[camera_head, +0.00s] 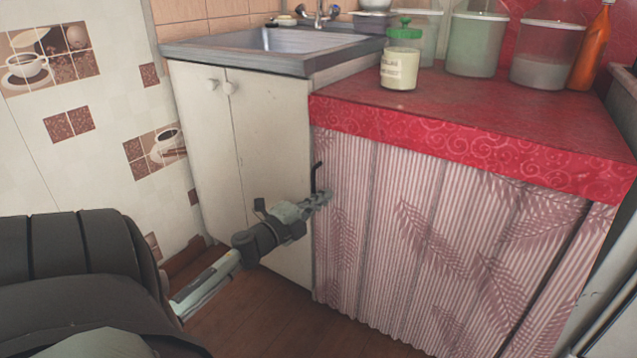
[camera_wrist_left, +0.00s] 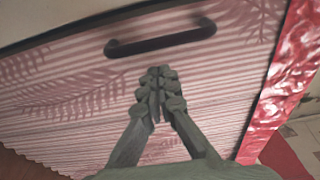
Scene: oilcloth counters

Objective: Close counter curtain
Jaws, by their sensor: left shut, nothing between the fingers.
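The counter curtain (camera_head: 440,240) is pink and white striped with leaf prints and hangs below the red oilcloth counter (camera_head: 470,115). It covers nearly the whole front in the head view. A dark handle (camera_head: 316,177) is at its left edge. My left gripper (camera_head: 326,197) is beside the handle, its fingers together and empty. In the left wrist view the shut fingertips (camera_wrist_left: 160,75) point at the curtain (camera_wrist_left: 60,110), just short of the black handle (camera_wrist_left: 160,38) and apart from it in the picture. Whether they touch the cloth I cannot tell. My right gripper is not in view.
A white sink cabinet (camera_head: 265,140) with a metal sink (camera_head: 290,42) stands left of the curtain. A jar with a green lid (camera_head: 400,62), several tubs and an orange bottle (camera_head: 592,48) stand on the counter. Brown floor (camera_head: 270,315) is open below my left arm.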

